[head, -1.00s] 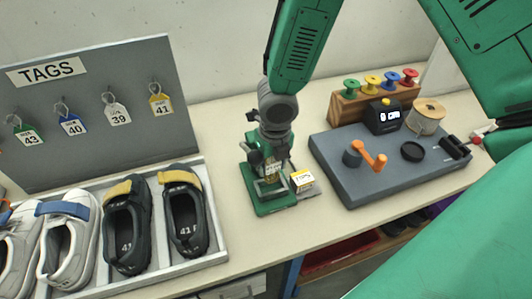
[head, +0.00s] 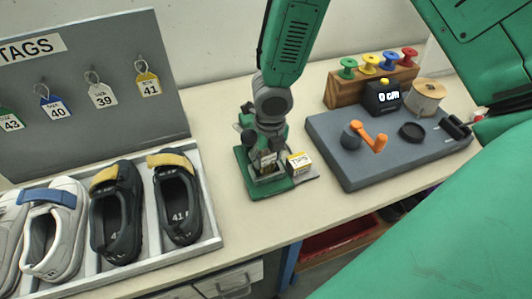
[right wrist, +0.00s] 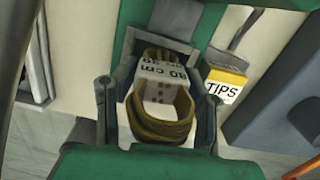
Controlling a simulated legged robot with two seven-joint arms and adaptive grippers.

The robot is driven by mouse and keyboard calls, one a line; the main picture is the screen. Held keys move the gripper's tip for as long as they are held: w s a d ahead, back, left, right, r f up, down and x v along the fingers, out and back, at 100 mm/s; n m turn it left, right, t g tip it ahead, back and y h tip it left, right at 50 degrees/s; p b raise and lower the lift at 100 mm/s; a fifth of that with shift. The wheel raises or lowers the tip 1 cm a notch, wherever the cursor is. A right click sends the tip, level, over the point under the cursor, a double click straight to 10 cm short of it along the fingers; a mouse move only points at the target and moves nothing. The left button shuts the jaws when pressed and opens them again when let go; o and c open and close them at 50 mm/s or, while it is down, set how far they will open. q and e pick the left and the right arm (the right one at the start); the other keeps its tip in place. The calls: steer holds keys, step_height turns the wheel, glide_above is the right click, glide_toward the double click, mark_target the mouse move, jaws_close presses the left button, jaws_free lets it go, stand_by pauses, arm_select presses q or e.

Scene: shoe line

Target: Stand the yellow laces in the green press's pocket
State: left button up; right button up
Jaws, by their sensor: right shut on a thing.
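The yellow laces (right wrist: 168,128) are a looped, brownish-yellow bundle with a white band reading 80 cm. My right gripper (right wrist: 160,105) is shut on them, one finger at each side. In the head view the right gripper (head: 267,150) points down at the green press (head: 242,165), with the laces only a small patch between its fingers. The green press also shows behind the laces in the right wrist view (right wrist: 122,40). The gripper and laces hide much of the pocket, so I cannot tell how deep the laces are in it. My left gripper is not in view.
A TIPS box (head: 299,162) stands close right of the press. Further right is a grey board (head: 350,175) with an orange crank (head: 368,138). Left are a shoe tray (head: 213,225) and a tag board (head: 110,50). The table is clear behind the press.

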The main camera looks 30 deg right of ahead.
steer(key=shift+f, duration=0.3)
steer(key=shift+a, duration=0.1)
steer(key=o, duration=1.1)
steer(key=shift+c, duration=0.2)
